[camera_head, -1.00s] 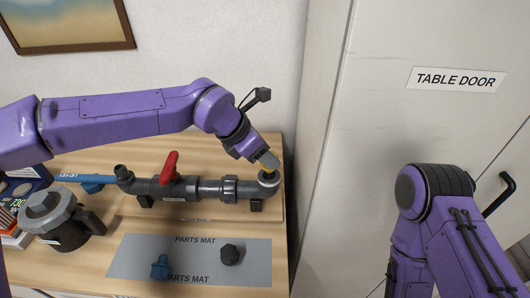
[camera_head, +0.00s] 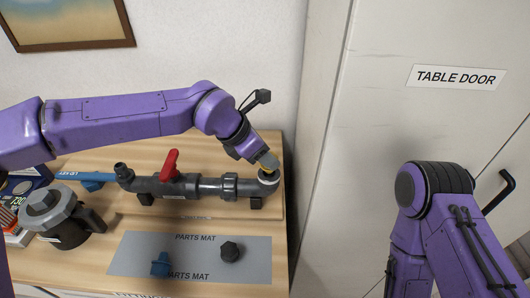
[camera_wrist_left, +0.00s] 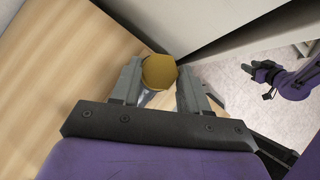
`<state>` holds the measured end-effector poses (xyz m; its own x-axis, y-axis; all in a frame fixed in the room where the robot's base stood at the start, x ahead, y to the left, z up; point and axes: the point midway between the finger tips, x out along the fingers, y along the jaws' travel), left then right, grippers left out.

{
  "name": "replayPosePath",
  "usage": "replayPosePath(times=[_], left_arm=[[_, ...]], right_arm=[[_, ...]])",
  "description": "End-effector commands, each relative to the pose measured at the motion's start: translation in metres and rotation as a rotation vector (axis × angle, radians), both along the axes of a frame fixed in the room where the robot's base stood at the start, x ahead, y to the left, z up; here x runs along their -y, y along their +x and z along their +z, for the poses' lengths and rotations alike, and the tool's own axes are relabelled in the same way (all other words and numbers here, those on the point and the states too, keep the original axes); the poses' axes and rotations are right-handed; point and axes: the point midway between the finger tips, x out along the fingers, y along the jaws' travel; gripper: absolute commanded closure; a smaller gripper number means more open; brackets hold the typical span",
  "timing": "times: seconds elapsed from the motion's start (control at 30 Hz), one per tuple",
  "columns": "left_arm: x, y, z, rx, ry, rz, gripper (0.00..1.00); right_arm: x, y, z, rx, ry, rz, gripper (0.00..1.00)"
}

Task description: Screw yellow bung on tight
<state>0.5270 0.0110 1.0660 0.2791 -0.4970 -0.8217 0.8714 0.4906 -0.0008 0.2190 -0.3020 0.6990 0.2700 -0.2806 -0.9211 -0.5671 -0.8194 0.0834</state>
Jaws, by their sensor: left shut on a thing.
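The yellow bung (camera_wrist_left: 159,71) sits between the two fingers of my left gripper (camera_wrist_left: 160,85) in the left wrist view, with a finger against each side. In the head view my left gripper (camera_head: 266,164) points down at the right end of the dark grey pipe assembly (camera_head: 212,187). The bung (camera_head: 266,171) is mostly hidden there by the gripper, at the upturned pipe end (camera_head: 268,181). How far the bung is seated on the pipe cannot be seen. My right arm stands at the right; its gripper is not in the head view, but a gripper (camera_wrist_left: 268,85) shows at the right in the left wrist view.
A red valve handle (camera_head: 170,165) stands up on the pipe. A grey parts mat (camera_head: 205,262) holds a blue fitting (camera_head: 160,264) and a black knob (camera_head: 230,251). A filter housing (camera_head: 60,218) is at the left. A cabinet door (camera_head: 420,110) stands right of the table.

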Motion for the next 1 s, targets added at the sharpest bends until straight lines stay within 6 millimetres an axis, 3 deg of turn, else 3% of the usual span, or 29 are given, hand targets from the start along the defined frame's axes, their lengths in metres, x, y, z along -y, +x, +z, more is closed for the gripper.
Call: replayPosePath(times=[1.0], left_arm=[[0.000,0.000,-0.023,0.000,0.000,-0.001,0.94]], right_arm=[[0.000,0.000,-0.012,0.000,0.000,0.000,0.57]])
